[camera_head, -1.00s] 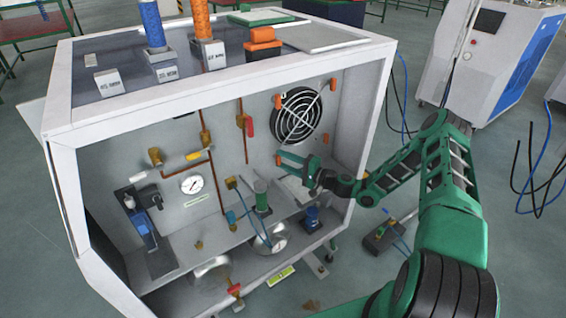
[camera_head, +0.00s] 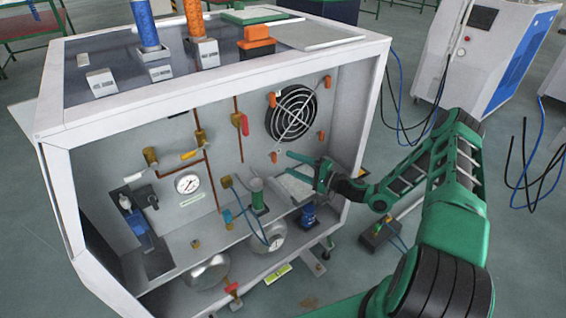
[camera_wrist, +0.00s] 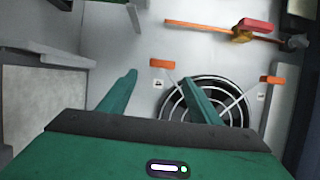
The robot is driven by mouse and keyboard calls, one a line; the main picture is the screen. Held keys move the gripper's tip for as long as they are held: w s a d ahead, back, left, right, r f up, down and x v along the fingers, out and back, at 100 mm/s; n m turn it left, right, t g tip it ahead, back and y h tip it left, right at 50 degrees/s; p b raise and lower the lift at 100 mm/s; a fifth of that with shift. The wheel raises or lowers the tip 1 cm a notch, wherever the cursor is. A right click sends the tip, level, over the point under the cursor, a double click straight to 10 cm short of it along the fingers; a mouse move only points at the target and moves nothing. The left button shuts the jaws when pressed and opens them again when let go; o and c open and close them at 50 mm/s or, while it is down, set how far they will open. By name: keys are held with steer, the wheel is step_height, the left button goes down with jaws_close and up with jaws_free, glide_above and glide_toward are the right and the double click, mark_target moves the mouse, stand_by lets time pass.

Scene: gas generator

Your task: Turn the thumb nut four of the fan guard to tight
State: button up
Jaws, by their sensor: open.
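The round fan guard (camera_head: 293,112) is on the cabinet's back panel, with an orange thumb nut near each corner: upper left (camera_head: 272,99), upper right (camera_head: 328,82), lower right (camera_head: 321,136) and lower left (camera_head: 274,157). I cannot read which one is number four. My gripper (camera_head: 288,163) is open and empty, its fingertips just right of the lower-left nut, apparently apart from it. In the wrist view, that nut (camera_wrist: 162,63) lies ahead of the gap between my fingers (camera_wrist: 160,78). One finger covers part of the fan guard (camera_wrist: 222,95). Another nut (camera_wrist: 271,79) shows at right.
The cabinet's right wall (camera_head: 362,110) stands close to my arm. Below my gripper are a blue-capped part (camera_head: 308,215) and a green cylinder (camera_head: 257,195). The panel around the lower-left nut is clear.

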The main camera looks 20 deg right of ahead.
steer(key=v, duration=0.4)
steer(key=shift+s+d+f, duration=0.1)
steer(key=shift+s+d, duration=0.15)
steer(key=shift+s, duration=0.05)
steer(key=s+a+r+n+g+h, duration=0.2)
steer(key=s+r+n+g, duration=0.2)
steer(key=s+n+g, duration=0.55)
steer(key=s+d+r+m+g+h, duration=0.1)
steer(key=s+d+r+g+h, duration=0.1)
steer(key=s+d+r+h, duration=0.45)
steer(key=s+d+r+m+g+h, duration=0.1)
steer(key=s+d+r+g, duration=0.15)
steer(key=s+r, duration=0.7)
steer(key=s+r+m+h, duration=0.1)
steer(key=s+r+m, duration=0.1)
steer(key=s, duration=0.6)
steer(key=s+d+r+m+h, duration=0.1)
steer(key=s+r, duration=0.4)
steer(key=s, duration=0.4)
steer(key=shift+s+d+r+m, duration=0.15)
steer(key=shift+d+r+m, duration=0.05)
steer(key=shift+m, duration=0.15)
